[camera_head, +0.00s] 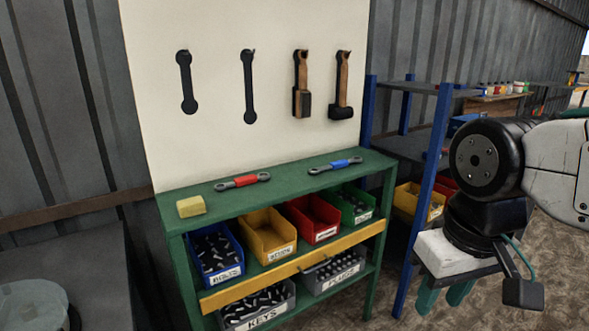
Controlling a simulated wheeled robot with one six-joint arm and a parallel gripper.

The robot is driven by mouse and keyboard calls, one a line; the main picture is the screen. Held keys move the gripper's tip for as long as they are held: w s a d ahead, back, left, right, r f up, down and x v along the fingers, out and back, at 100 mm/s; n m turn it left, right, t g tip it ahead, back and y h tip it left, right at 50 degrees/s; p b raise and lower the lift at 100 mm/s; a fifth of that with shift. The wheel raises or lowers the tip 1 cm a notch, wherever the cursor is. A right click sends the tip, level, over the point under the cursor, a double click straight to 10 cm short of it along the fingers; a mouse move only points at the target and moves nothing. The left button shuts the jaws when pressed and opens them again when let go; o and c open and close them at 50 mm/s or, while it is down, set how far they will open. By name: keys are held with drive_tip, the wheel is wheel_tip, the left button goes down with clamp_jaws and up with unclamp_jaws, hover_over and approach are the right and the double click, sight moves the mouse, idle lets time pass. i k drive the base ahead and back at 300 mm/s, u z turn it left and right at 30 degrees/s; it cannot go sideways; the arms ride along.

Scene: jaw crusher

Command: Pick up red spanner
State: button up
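The red spanner (246,181) lies flat on the green bench top (214,207), left of its middle. It has a red handle and grey metal ends. A blue-handled spanner (336,166) lies to its right on the same top. My gripper (444,297) hangs at the right, in front of the blue shelf post, well apart from both spanners. Its two teal fingers point down with a gap between them, and nothing shows between them.
A yellow block (190,207) sits on the bench's left end. A white board (215,80) with dark spanner shapes and two hammers (341,85) rises behind. Bins, such as the yellow bin (268,235), fill the shelves below. A blue rack (424,200) stands right of the bench.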

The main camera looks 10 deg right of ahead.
sight(252, 179)
drive_tip(key=z, duration=0.1)
drive_tip(key=i, duration=1.5)
drive_tip(key=u, duration=0.8)
